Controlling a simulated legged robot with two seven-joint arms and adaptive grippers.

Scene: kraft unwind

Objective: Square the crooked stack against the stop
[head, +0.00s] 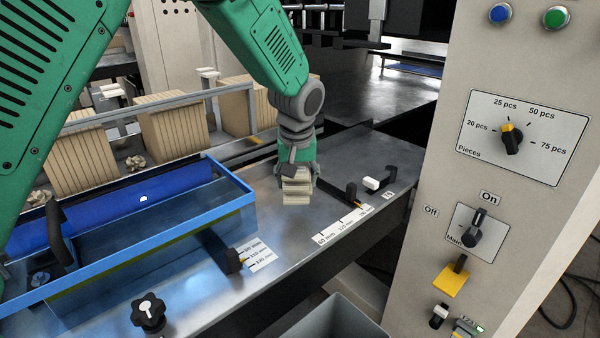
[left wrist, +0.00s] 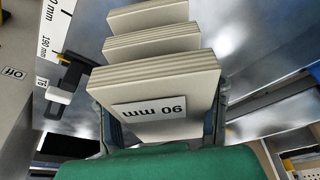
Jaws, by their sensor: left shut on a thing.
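The stack of pale kraft pieces (head: 297,192) is in my left gripper (head: 296,172), over the metal bench. The gripper's fingers (left wrist: 160,112) lie on both sides of the nearest block. Whether the stack touches the bench is unclear. A black slider (head: 352,195) beside a millimetre scale lies to the right of the stack, apart from it; I cannot tell whether it is the stop. My right gripper is not in view.
A blue-rimmed tray (head: 240,183) fills the left of the bench, with a black slider (head: 232,255) and scale beside it. A grey control column (head: 500,60) stands at right. A grey bin (head: 330,318) is below the front edge. Bare bench lies before the stack.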

